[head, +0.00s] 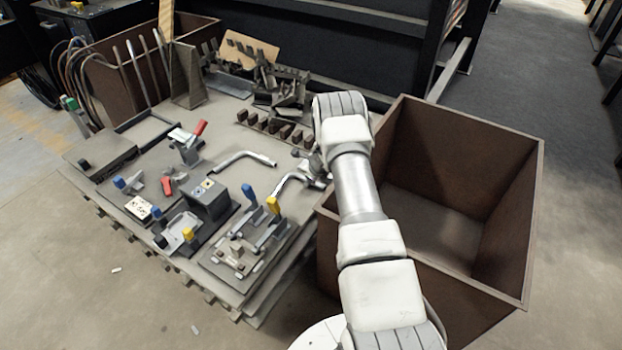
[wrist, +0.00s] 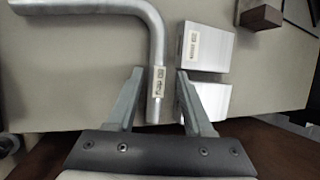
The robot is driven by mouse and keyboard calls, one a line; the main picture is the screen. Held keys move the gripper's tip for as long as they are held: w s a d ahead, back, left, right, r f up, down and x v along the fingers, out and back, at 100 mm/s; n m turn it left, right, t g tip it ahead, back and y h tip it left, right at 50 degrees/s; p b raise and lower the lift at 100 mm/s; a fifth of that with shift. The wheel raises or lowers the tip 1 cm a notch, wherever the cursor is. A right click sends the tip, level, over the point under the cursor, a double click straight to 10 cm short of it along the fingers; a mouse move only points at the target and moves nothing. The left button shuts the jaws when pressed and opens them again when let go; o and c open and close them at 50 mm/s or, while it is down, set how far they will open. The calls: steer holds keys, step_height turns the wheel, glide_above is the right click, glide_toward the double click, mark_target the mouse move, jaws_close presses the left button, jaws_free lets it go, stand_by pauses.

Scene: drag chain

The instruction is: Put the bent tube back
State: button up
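A bent grey metal tube (wrist: 150,25) with a small label lies on the work surface in the wrist view. One leg runs left and the other comes down toward my gripper (wrist: 160,72). My gripper is open, with one finger on each side of the labelled leg and a gap on both sides. I cannot tell the height between fingers and tube.
Two pale metal blocks (wrist: 207,47) sit close to the right finger. A deep brown bin (head: 520,230) stands right of the table (head: 225,115). Clamps with blue and yellow handles (head: 272,205) stand at the front. A row of dark blocks (head: 270,127) is behind.

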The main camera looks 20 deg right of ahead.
steer(key=shift+s+a+f, duration=0.2)
steer(key=shift+f, duration=0.1)
steer(key=shift+r, duration=0.1)
steer(key=p+v, duration=0.3)
steer(key=v, duration=1.4)
steer(key=shift+d+r+p, duration=0.25)
steer(key=shift+r+p, duration=0.1)
